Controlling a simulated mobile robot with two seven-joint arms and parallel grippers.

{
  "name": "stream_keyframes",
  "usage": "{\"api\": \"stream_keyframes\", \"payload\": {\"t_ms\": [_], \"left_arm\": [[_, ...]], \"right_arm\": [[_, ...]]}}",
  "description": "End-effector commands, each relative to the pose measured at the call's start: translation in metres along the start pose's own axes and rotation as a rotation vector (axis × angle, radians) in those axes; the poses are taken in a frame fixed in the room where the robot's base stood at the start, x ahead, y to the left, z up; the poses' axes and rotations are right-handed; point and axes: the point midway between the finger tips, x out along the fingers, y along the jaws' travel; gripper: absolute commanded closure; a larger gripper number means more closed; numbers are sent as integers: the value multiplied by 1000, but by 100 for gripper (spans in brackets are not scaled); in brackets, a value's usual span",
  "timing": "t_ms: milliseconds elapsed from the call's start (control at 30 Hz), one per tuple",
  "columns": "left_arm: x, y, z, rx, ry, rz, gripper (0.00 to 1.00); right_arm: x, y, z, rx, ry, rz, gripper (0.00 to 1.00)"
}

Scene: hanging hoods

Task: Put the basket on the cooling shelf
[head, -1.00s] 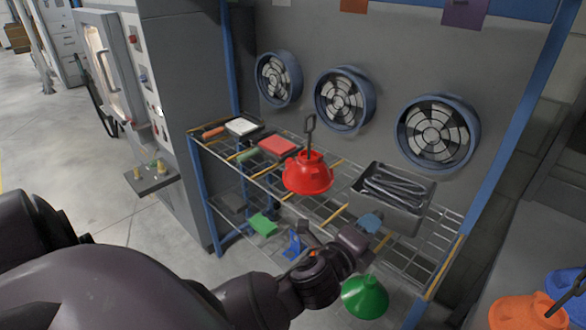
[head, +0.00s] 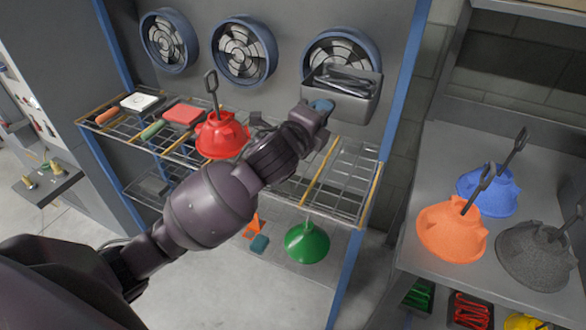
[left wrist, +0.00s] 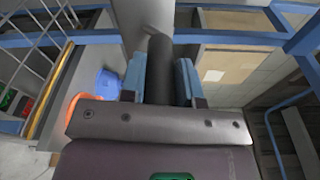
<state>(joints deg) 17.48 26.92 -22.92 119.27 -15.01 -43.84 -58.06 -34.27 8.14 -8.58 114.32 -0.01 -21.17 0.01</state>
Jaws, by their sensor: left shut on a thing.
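The basket (head: 357,105) is a grey open metal box with bent metal rods inside. My left gripper (head: 323,108) is shut on its near left side and holds it raised above the right end of the wire shelf (head: 350,180), in front of the right fan. In the left wrist view, the blue-padded fingers (left wrist: 159,82) close around a dark round bar (left wrist: 160,62). The wire shelf stands before three fans in a blue frame; my arm hides part of it. My right gripper is not in view.
A red hood (head: 222,137) with an upright handle sits on the shelf, with white (head: 144,102) and red (head: 183,115) flat items to its left. A green hood (head: 307,243) is below. Orange (head: 452,235), blue and grey hoods stand on the right-hand table. The wire shelf's right part is bare.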

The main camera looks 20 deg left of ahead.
Motion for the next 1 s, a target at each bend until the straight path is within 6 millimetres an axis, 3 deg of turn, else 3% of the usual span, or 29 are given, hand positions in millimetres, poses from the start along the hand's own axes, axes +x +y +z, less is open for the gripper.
{"api": "stream_keyframes", "payload": {"t_ms": [600, 1000], "left_arm": [[2, 122, -25, -3, -1, 0, 100], [3, 157, -31, -2, -1, 0, 100]], "right_arm": [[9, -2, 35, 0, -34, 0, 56], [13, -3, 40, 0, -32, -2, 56]]}}
